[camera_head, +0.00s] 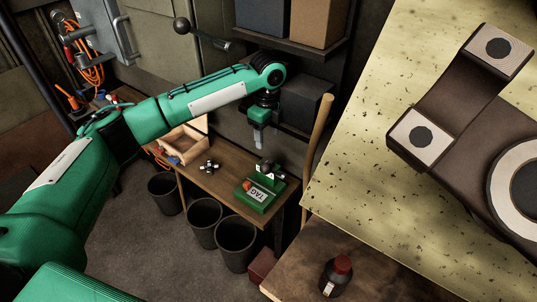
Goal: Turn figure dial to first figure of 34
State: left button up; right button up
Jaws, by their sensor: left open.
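A small green device with a white label reading TAG (257,194) sits on the right end of the wooden bench. A small orange-red part (248,185) shows on it, and a darker green piece with a white mark (267,173) stands at its back. I cannot make out which part is the figure dial, and any figures are too small to read. My left gripper (258,144) points down above and behind the device, apart from it. It is open and holds nothing that I can see. My right gripper is out of view.
The wooden bench (226,180) also holds an open wooden box (183,146) and small metal parts (209,167). Several dark bins stand below. A wooden handle (317,140) rises right of the bench. A large speckled panel (375,130) fills the right, above a red-capped bottle (337,275).

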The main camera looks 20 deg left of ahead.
aim_at(268, 160)
pick_arm(q)
notch_tip(268, 160, down, 4)
jog(key=shift+w+p, duration=0.1)
jog(key=shift+p, duration=0.4)
notch_tip(268, 160, down, 6)
jog(key=shift+r+p, duration=0.25)
jog(key=shift+p, duration=0.4)
jog(key=shift+f, duration=0.3)
jog(key=shift+w+f, duration=0.1)
jog(key=shift+f, duration=0.15)
jog(key=c, duration=1)
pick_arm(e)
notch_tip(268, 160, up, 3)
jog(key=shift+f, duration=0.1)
